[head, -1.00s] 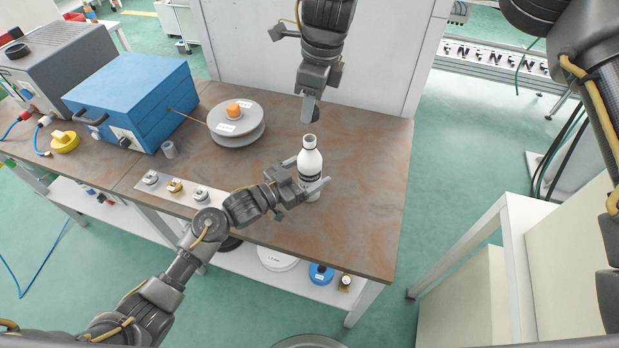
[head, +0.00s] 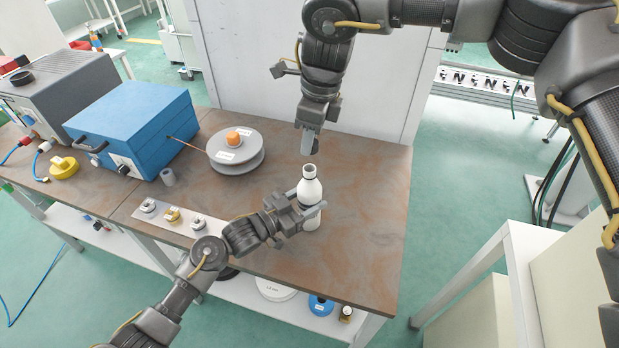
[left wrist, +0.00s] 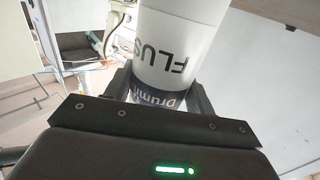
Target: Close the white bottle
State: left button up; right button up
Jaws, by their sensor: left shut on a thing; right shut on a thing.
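The white bottle (head: 311,192) stands upright near the right part of the table, its mouth open at the top. It has a dark band around its body. My left gripper (head: 307,217) is shut around the bottle's body from the left. The left wrist view shows the white bottle (left wrist: 178,45) between the fingers, with dark lettering and a dark band. My right gripper (head: 308,146) points down just above the bottle's mouth, apart from it. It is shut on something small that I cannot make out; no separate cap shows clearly. Whether the bottle's base touches the table is hard to tell.
The brown table (head: 365,215) is clear right of the bottle. A grey spool (head: 237,160) with an orange top, a blue box (head: 135,120) and a strip with small parts (head: 172,216) lie to the left. A white panel (head: 240,60) stands behind the table.

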send_over(308, 168)
jog(key=shift+d+f, duration=0.15)
jog(key=shift+f, duration=1.9)
jog(key=shift+f, duration=0.95)
jog(key=shift+f, duration=0.55)
